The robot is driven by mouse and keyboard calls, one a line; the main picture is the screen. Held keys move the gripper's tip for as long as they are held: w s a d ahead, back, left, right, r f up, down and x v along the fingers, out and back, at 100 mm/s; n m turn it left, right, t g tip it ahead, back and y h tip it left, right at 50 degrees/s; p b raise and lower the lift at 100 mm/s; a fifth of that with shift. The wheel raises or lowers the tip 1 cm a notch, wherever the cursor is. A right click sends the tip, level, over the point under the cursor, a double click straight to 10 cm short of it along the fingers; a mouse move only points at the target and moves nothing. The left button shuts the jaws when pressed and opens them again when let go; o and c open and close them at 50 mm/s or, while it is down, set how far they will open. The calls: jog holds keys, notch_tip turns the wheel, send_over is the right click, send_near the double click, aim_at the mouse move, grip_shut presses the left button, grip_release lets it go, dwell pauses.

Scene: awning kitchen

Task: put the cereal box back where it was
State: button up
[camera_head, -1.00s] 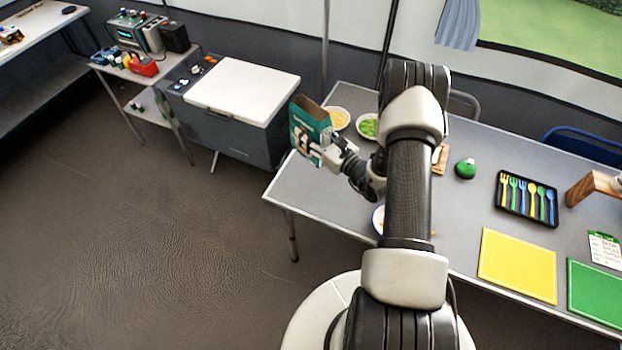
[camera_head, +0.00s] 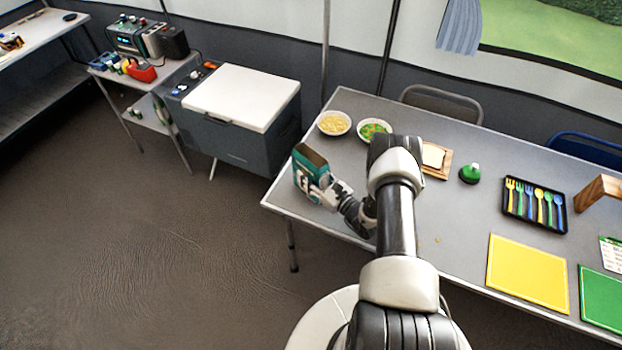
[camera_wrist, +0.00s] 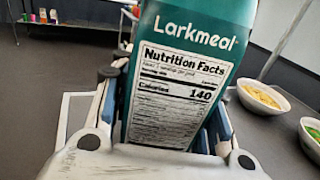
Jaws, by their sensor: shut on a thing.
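The teal cereal box (camera_head: 309,168) is at the left end of the grey table (camera_head: 330,230) in the head view. My gripper (camera_head: 310,189) is shut on its lower part from the right. In the wrist view the box (camera_wrist: 180,85) stands between my fingers (camera_wrist: 165,130), with its "Larkmeal" name and nutrition panel facing me. The box looks upright with a slight tilt. Its top looks open. I cannot tell whether its base touches the table, since my gripper hides it.
A bowl of pale food (camera_head: 334,123) and a bowl of green food (camera_head: 374,130) stand behind the box. A grey cooler with a white lid (camera_head: 243,97) is left of the table. A bread board (camera_head: 436,160), green-capped item (camera_head: 470,173) and cutlery tray (camera_head: 534,205) lie to the right.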

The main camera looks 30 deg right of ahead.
aim_at(324, 189)
jog(key=shift+f, duration=0.75)
jog(key=shift+f, duration=0.1)
jog(key=o, duration=0.9)
jog(key=shift+s+d, duration=0.1)
jog(key=shift+s, duration=0.15)
jog(key=p+v, duration=0.1)
jog(key=v, duration=0.9)
jog(key=shift+s+d, duration=0.15)
jog(key=shift+s, duration=0.55)
